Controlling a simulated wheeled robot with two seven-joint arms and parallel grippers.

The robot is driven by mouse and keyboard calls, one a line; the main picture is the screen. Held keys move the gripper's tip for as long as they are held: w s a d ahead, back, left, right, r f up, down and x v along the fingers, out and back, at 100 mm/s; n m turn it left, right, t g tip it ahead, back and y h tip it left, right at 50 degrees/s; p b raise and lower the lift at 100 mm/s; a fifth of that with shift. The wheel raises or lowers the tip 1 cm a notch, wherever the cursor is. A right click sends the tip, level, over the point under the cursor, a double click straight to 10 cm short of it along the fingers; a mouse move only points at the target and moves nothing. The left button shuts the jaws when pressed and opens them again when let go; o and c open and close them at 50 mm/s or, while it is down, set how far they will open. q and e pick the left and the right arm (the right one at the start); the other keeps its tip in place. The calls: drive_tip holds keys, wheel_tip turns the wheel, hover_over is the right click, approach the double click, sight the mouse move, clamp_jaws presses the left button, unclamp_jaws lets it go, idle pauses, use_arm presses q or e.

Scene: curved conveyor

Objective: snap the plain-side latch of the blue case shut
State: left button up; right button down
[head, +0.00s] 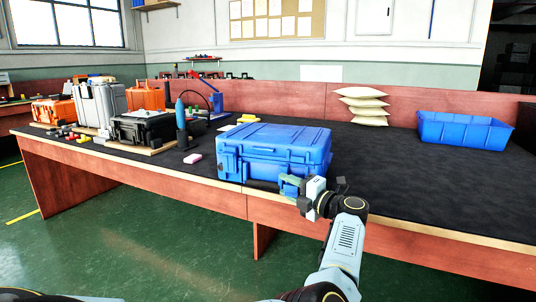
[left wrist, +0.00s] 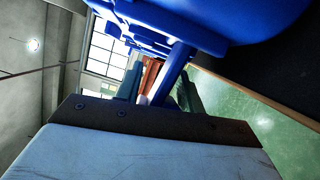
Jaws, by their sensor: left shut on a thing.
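The blue case (head: 272,148) lies flat with its lid down near the front edge of the table. Its front shows latches and a carrying handle, small in the head view; whether each latch is fully snapped is too small to tell. My left gripper (head: 290,186) is at the right part of the case front. In the left wrist view its fingers (left wrist: 160,95) are shut on a slim blue bar (left wrist: 179,62) that sticks out from the case (left wrist: 215,22); it looks like the handle. My right gripper is not in view.
A blue bin (head: 463,130) and stacked pale bags (head: 362,106) stand at the back right. A black case (head: 143,127), a grey case (head: 98,105) and orange cases stand at left.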

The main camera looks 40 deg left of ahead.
use_arm(q)
drive_tip(key=shift+r, duration=0.1)
drive_tip(key=shift+s+a+p, duration=0.75)
drive_tip(key=shift+a+p, duration=0.35)
drive_tip(key=o, duration=1.7)
drive_tip(key=s+d+p, duration=0.2)
drive_tip(key=s+d+f+p, duration=0.1)
drive_tip(key=s+d+p, duration=0.1)
drive_tip(key=p, duration=0.1)
drive_tip(key=shift+s+d, duration=0.1)
drive_tip(key=shift+d, duration=0.3)
